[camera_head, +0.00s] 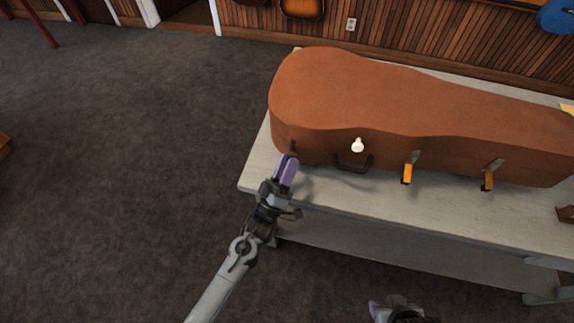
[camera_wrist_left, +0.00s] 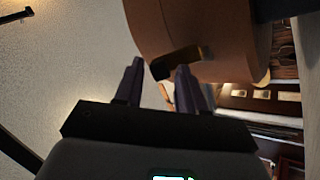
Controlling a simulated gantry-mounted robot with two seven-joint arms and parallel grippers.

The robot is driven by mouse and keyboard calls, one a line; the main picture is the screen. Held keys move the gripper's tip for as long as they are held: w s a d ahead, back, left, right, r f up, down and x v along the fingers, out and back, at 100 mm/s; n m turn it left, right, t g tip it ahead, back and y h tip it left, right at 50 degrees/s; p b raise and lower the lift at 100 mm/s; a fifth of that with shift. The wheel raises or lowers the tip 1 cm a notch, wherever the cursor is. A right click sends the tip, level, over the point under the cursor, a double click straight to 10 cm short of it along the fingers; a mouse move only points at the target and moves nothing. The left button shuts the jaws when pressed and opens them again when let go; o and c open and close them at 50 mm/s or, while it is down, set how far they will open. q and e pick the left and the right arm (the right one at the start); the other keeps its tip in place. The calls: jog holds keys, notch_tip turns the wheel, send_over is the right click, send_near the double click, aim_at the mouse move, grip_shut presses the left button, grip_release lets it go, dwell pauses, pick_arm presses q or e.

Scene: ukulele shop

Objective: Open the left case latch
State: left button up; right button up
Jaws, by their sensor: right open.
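A brown guitar-shaped case (camera_head: 390,98) lies closed on a pale table. Its left latch (camera_head: 293,146) is a small dark piece on the front side near the left end. In the left wrist view the latch (camera_wrist_left: 180,62) shows as a dark and brass bar just beyond the fingertips. My left gripper (camera_head: 287,168) has purple fingers and is close in front of this latch. In the left wrist view its fingers (camera_wrist_left: 159,80) are apart with nothing held between them; contact with the latch cannot be told. My right gripper (camera_head: 378,309) is open, low at the bottom edge, partly cut off.
Two other latches, a middle one (camera_head: 408,172) and a right one (camera_head: 488,178), hang out from the case front. A dark handle (camera_head: 353,166) and a white knob (camera_head: 358,145) are right of the left latch. The table's front strip (camera_head: 400,208) is mostly bare.

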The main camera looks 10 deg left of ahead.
pick_arm(q)
jog(key=shift+o, duration=0.3)
jog(key=v, duration=1.1)
jog(key=shift+w, duration=0.1)
